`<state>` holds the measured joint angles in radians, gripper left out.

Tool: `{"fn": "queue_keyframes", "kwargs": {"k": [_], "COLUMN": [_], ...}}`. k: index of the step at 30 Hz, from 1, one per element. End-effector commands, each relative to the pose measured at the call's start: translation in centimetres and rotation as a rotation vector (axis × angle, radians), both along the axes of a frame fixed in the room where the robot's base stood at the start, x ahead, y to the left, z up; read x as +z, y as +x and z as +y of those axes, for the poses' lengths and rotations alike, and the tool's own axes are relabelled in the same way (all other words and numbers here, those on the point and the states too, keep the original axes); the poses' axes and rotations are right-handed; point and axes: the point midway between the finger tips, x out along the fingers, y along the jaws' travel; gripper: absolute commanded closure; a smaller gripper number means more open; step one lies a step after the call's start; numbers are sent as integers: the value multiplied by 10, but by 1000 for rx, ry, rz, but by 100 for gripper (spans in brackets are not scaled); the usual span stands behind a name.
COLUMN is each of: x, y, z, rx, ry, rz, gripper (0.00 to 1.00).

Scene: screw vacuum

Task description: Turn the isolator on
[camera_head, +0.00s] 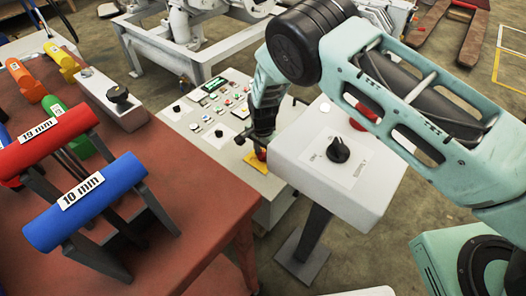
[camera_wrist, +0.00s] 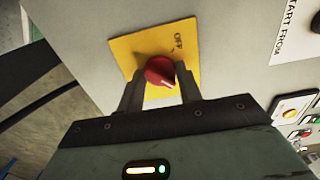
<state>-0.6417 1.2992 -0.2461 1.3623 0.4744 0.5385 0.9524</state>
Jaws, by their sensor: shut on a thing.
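The isolator is a red rotary knob (camera_wrist: 160,72) on a yellow plate (camera_wrist: 128,48) marked "OFF", set on a grey panel. In the wrist view my gripper (camera_wrist: 161,80) has one finger on each side of the knob and is shut on it. The knob's white pointer mark faces down and to the right in that view. The word "OFF" stands above the knob; the rest of the plate's lettering is hidden or unreadable. In the head view my gripper (camera_head: 262,146) reaches down to the yellow plate (camera_head: 256,160), and the knob is mostly hidden.
The control panel (camera_head: 215,140) with several buttons lies left of my gripper. A white box (camera_head: 365,182) with a black knob (camera_head: 338,150) stands close on the right. A red-brown table (camera_head: 190,185) with coloured-handled tools, labelled "19 mm" and "10 mm", is at left.

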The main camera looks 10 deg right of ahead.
Motion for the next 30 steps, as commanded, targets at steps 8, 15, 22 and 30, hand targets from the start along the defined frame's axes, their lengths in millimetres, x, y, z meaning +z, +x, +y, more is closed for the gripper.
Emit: {"fn": "queue_keyframes", "kwargs": {"k": [8, 15, 22, 30], "x": [1, 0, 1, 35], "y": [0, 0, 0, 1], "z": [0, 0, 0, 1], "rx": [-6, -5, -4, -4], "ry": [1, 1, 1, 3], "rz": [0, 0, 0, -3], "gripper": [88, 43, 43, 43]}}
